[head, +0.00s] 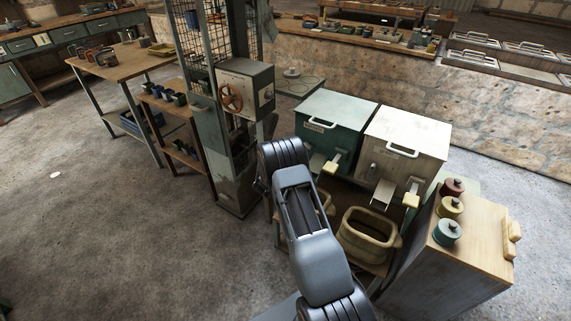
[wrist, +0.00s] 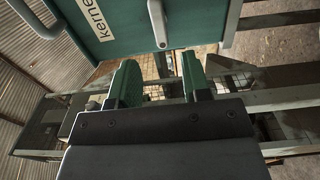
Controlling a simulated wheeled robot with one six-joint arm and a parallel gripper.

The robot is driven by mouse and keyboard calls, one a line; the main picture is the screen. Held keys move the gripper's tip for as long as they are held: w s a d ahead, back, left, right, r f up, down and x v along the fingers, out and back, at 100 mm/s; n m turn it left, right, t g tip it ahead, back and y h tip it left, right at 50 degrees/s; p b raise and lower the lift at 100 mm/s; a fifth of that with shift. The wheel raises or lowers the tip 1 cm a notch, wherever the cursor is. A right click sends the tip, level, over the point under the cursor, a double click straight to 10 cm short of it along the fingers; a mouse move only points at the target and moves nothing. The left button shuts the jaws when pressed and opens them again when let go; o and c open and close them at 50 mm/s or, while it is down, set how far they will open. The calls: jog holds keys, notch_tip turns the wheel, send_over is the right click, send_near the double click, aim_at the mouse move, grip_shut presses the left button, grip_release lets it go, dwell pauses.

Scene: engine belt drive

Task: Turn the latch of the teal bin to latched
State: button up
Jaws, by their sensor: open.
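The teal bin (head: 338,121) stands behind my arm in the head view, with a pale handle (head: 319,124) on its lid. In the wrist view its teal face (wrist: 120,35) fills the top, with a partly cut-off label (wrist: 92,18). A short grey bar (wrist: 157,24), apparently the latch, sits on that face, its rounded end pointing down toward my gripper. My gripper (wrist: 160,82) is open and empty, its two green fingers spread just below the bar, with no contact visible. In the head view my gripper and the latch are hidden behind my arm.
A cream bin (head: 407,139) stands right of the teal bin. Yellow-ended chutes (head: 332,166) project below. A yellow tub (head: 366,240) sits beneath. A wooden-topped cabinet (head: 477,235) with lidded pots is at the right. A post with a red handwheel (head: 231,96) stands left; open floor lies further left.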

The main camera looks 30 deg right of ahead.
jog(key=shift+v, duration=2.7)
